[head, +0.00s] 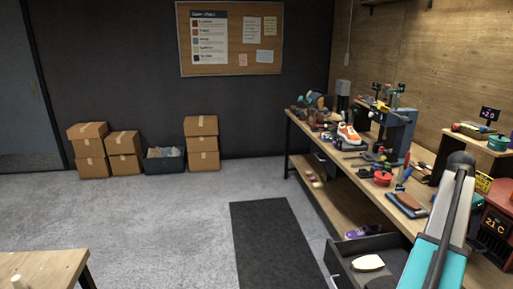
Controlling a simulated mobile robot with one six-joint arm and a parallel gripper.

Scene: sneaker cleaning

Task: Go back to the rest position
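Part of my own arm, turquoise and grey with a dark joint and cable, rises at the lower right in the head view. My gripper is out of the picture, so its fingers and anything in them are hidden. An orange and white sneaker (348,134) sits on a dark support on the workbench (315,141). The near part of the workbench is partly hidden behind my arm.
A drawer (343,270) stands open below the bench, with a pale oval item (367,262) inside. Tools, a red pot (382,178) and a red device (497,226) crowd the bench. A dark mat (268,245) covers open floor. Another table (45,266) stands lower left.

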